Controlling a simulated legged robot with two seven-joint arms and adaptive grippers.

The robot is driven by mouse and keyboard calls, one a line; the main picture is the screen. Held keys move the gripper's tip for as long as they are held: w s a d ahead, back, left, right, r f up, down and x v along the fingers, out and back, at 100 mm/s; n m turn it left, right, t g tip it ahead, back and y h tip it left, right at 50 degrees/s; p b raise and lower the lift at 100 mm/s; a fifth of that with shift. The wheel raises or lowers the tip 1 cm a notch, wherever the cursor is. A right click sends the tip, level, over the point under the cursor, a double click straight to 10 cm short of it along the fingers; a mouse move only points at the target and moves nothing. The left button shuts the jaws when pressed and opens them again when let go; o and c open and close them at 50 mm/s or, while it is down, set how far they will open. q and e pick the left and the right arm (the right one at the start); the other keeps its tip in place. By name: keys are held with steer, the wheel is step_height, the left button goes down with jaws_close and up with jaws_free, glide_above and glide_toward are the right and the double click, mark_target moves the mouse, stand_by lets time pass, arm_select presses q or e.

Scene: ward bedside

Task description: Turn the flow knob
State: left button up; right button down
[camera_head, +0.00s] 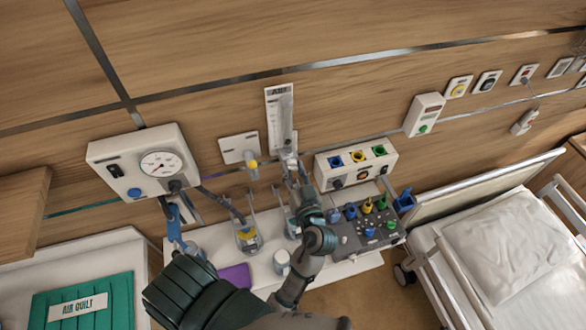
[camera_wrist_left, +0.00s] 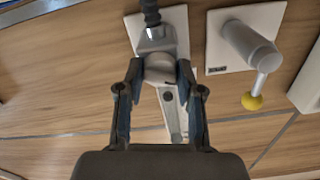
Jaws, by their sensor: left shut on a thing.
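The flow meter (camera_head: 280,120) is a clear upright tube with a white backing on the wood wall. At its lower end is a pale round knob, which shows in the left wrist view (camera_wrist_left: 160,68). My left gripper (camera_head: 290,168) reaches up to this lower end and partly hides it in the head view. In the left wrist view its two dark fingers (camera_wrist_left: 160,88) stand on either side of the knob, shut on it. The meter's tube (camera_wrist_left: 172,118) runs down the picture between the fingers. My right gripper is not in view.
A white gauge box (camera_head: 148,163) hangs left of the meter. A wall outlet with a yellow-tipped fitting (camera_head: 252,165) is close beside it, also in the wrist view (camera_wrist_left: 250,45). Below are a grey device (camera_head: 365,232) and jars on a shelf. A bed (camera_head: 500,250) stands right.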

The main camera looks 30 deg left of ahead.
arm_select(q)
steer(key=shift+f+m, duration=0.15)
steer(key=shift+m, duration=1.15)
steer(key=o, duration=1.2)
steer(key=shift+d, duration=0.1)
steer(key=shift+c, duration=0.2)
steer(key=shift+d, duration=0.1)
steer(key=shift+s+d, duration=0.15)
steer(key=shift+d, duration=0.15)
steer(key=v, duration=0.7)
